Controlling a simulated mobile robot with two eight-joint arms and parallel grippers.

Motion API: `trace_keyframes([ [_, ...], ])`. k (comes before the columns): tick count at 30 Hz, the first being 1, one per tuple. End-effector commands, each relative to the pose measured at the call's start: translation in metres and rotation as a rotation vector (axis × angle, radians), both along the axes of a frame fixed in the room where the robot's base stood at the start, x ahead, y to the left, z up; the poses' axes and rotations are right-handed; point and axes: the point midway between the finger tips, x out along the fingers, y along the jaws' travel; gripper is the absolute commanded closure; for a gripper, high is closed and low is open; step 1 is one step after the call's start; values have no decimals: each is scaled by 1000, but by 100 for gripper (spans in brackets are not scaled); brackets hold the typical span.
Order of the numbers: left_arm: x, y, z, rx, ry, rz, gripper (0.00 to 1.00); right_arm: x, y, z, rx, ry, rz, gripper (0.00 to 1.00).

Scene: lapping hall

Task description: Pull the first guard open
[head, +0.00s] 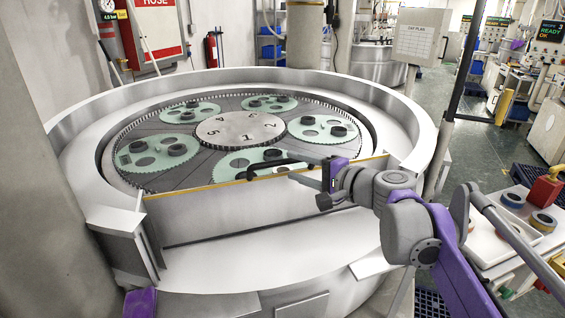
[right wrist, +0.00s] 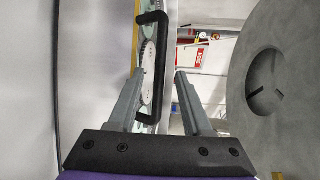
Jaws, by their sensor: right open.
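The guard (head: 225,213) is a grey upright panel with a yellow top edge, standing across the front opening of the round lapping machine's rim. Its black bar handle (head: 268,171) sits at the top edge. My right gripper (head: 306,181) is open at the handle's right end. In the right wrist view the handle (right wrist: 164,75) appears between the two open fingers (right wrist: 160,72), with a gap on each side. The guard's grey face (right wrist: 95,60) fills the left of that view.
Behind the guard, the machine's plate carries several green carriers (head: 322,129) around a numbered centre disc (head: 240,129). A bench with a white tray (head: 510,228) and rings stands at the right. A grey pillar (head: 45,200) is at the left. The floor aisle (head: 480,150) beyond is clear.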

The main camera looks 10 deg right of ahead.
Motion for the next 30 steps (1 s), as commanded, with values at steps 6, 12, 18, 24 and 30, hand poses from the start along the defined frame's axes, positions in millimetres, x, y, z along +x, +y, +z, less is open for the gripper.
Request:
trace_keyframes([
  [6,2,0,3,0,-3,0,100,30,20,-5,0,0,2,50],
  [12,2,0,4,0,-3,0,100,41,27,-8,0,0,0,50],
  [18,2,0,4,0,-3,0,100,41,27,-9,0,0,0,50],
  [24,2,0,4,0,-3,0,100,41,27,-9,0,0,0,74],
  [30,2,0,4,0,-3,0,100,41,27,-8,0,0,0,100],
])
